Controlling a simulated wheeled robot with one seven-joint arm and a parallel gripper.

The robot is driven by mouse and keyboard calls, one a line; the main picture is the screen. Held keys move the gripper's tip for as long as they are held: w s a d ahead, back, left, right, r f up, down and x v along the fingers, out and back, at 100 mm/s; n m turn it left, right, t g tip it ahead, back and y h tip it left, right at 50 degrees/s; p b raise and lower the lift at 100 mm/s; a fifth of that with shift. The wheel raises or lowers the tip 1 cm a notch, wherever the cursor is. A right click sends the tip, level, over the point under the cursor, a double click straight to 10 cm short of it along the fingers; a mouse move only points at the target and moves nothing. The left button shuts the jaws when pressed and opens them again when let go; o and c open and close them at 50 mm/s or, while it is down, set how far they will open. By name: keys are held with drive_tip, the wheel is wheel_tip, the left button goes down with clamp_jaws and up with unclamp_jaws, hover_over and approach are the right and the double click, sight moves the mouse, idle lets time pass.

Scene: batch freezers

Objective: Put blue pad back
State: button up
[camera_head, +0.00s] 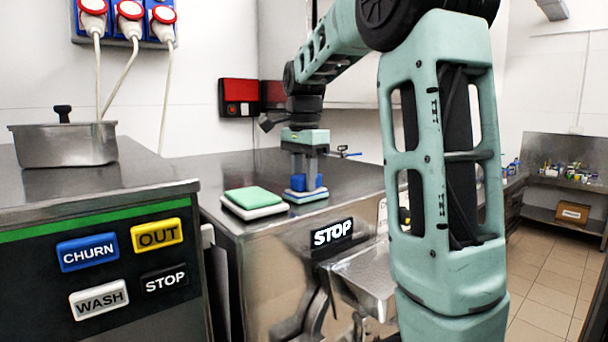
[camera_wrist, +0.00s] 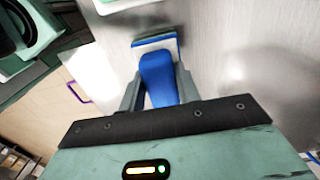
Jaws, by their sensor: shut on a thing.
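My gripper (camera_head: 305,184) points down over the steel machine top and is shut on the blue handle of the blue pad (camera_head: 300,181). In the wrist view the handle (camera_wrist: 160,76) sits between the two fingers of my gripper (camera_wrist: 158,88). The pad's flat blue and white base shows beyond it. In the head view this base is at or just above the steel top; I cannot tell if it touches.
A green pad (camera_head: 254,196) lies on a white base to the left, close to the front edge. A steel pan (camera_head: 64,145) stands on the left machine. Bare steel surrounds the blue pad.

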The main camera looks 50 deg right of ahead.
sight(304, 175)
drive_tip(key=shift+f, duration=0.15)
drive_tip(key=o, duration=0.9)
drive_tip(key=shift+o, duration=0.2)
wheel_tip(304, 175, up, 12)
drive_tip(key=b, duration=0.1)
idle(0.5)
